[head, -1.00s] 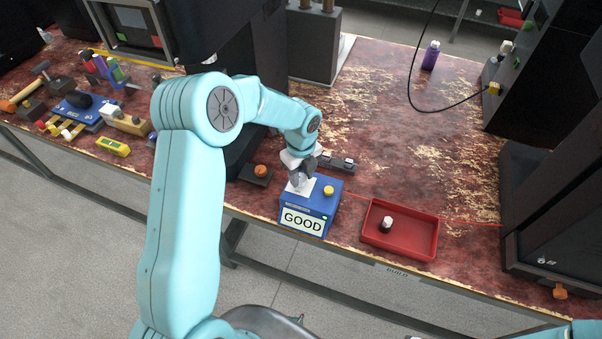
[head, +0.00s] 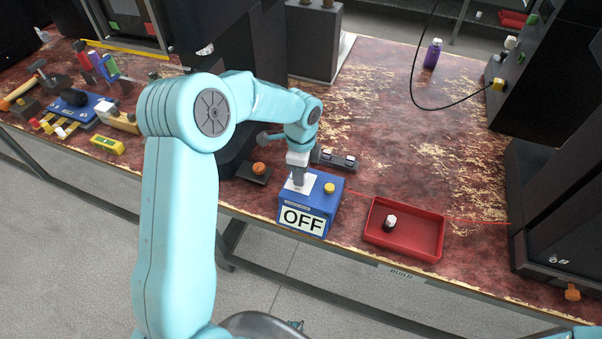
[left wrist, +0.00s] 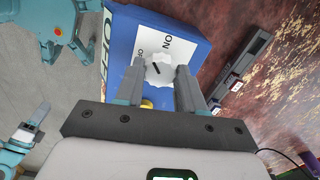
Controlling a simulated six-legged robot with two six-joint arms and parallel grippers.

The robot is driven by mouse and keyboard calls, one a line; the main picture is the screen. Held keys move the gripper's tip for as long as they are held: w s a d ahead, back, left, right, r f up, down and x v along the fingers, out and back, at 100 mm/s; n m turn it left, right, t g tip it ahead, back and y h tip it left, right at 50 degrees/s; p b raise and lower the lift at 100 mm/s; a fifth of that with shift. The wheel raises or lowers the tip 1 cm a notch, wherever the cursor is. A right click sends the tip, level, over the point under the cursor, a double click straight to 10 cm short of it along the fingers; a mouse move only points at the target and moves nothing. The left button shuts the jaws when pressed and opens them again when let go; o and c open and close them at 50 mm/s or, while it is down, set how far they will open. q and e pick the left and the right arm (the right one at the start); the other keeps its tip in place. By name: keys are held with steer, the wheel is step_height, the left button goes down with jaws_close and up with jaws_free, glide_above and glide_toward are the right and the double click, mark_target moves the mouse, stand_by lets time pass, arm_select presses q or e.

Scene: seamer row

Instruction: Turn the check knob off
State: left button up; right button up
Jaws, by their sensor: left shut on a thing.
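The blue check box (head: 315,212) stands near the table's front edge, and its front display (head: 303,220) reads OFF. A yellow button (head: 329,188) sits on its top, beside a white dial plate (head: 304,188). My left gripper (head: 298,180) reaches down onto that plate from above. In the left wrist view the pale round knob (left wrist: 158,72) sits between the two fingers, which are shut on it. Its dark pointer line is tilted, and the printed ON and partly hidden OFF marks (left wrist: 141,54) show beside it.
A red tray (head: 404,256) with a small white-capped dark bottle (head: 390,222) stands right of the box. An orange-knobbed block (head: 257,170) is at its left, and a dark switch strip (head: 336,160) lies behind. Bare table shows at the right.

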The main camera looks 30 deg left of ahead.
arm_select(q)
steer(key=n+b, duration=0.2)
steer(key=n, duration=0.3)
steer(key=shift+w+r+n+b, duration=0.1)
steer(key=shift+n+b, duration=0.5)
steer(key=shift+n, duration=1.7)
steer(key=o, duration=1)
step_height(320, 180, up, 16)
steer(key=shift+r+p, duration=0.2)
steer(key=shift+p, duration=0.4)
